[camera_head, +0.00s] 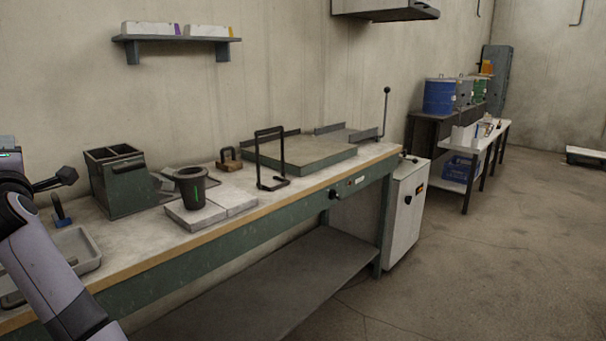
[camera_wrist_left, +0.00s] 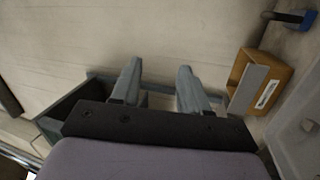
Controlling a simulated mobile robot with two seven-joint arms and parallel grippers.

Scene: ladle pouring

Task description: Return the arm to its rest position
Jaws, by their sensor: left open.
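My left arm (camera_head: 45,265) comes in from the left edge of the head view, beside the workbench (camera_head: 150,262). My left gripper shows in the left wrist view (camera_wrist_left: 158,88), its two grey fingers apart with nothing seen between them. A grey open-topped frame or bin (camera_wrist_left: 65,108) lies behind and around the fingers in that view; contact cannot be told. My right gripper is in neither view.
On the bench are a dark two-slot box (camera_head: 120,185), a black cup with a green mark (camera_head: 190,187) on pale slabs (camera_head: 232,202), a grey tray (camera_head: 78,250) close to my arm, a black upright frame (camera_head: 271,160) and a large flat plate (camera_head: 300,153). Open floor (camera_head: 480,270) lies right.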

